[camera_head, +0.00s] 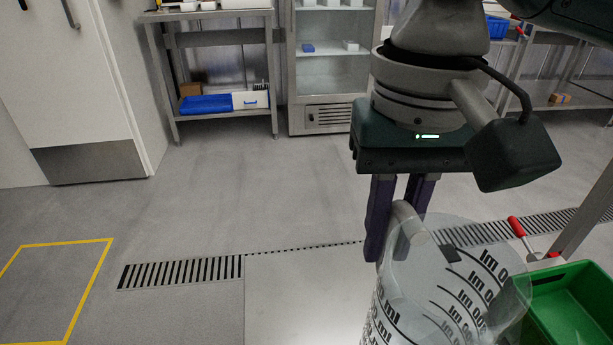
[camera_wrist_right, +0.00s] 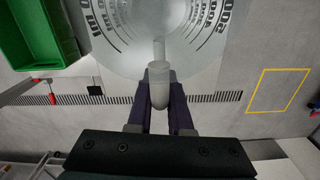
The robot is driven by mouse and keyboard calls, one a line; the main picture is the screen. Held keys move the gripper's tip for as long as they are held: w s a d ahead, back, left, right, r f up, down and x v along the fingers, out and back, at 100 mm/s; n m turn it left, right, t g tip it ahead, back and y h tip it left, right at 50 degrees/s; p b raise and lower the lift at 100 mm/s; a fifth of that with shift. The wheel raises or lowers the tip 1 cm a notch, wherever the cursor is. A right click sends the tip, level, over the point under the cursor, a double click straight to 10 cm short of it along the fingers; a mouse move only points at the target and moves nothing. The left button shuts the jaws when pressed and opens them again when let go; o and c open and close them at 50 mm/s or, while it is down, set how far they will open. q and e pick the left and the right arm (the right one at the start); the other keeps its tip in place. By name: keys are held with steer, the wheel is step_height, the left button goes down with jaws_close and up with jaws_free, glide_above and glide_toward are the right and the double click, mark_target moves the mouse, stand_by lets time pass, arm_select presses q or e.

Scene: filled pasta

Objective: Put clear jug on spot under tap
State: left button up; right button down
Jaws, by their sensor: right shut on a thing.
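The clear jug (camera_head: 440,290) with black ml markings is at the lower right of the head view, its bottom cut off by the frame. It also fills the top middle of the right wrist view (camera_wrist_right: 190,45). My right gripper (camera_head: 395,222) is shut on the jug's handle (camera_wrist_right: 160,90), with one dark finger on each side of it. The jug's wide rim faces up toward the head camera. No tap and no spot under one can be made out in either view. My left gripper is not in view.
A green crate (camera_head: 578,305) stands close to the jug's right side. A red-handled object (camera_head: 517,227) is beyond it. A floor drain grate (camera_head: 180,271), a yellow floor outline (camera_head: 95,275), a steel shelf table (camera_head: 210,15) and a glass-door fridge (camera_head: 333,60) lie further off. Open floor is at left.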

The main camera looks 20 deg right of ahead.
step_height(320, 180, down, 8)
steer(key=shift+r+b, duration=0.25)
steer(key=shift+b, duration=0.85)
steer(key=c, duration=0.8)
jaws_free()
steer(key=shift+c, duration=0.2)
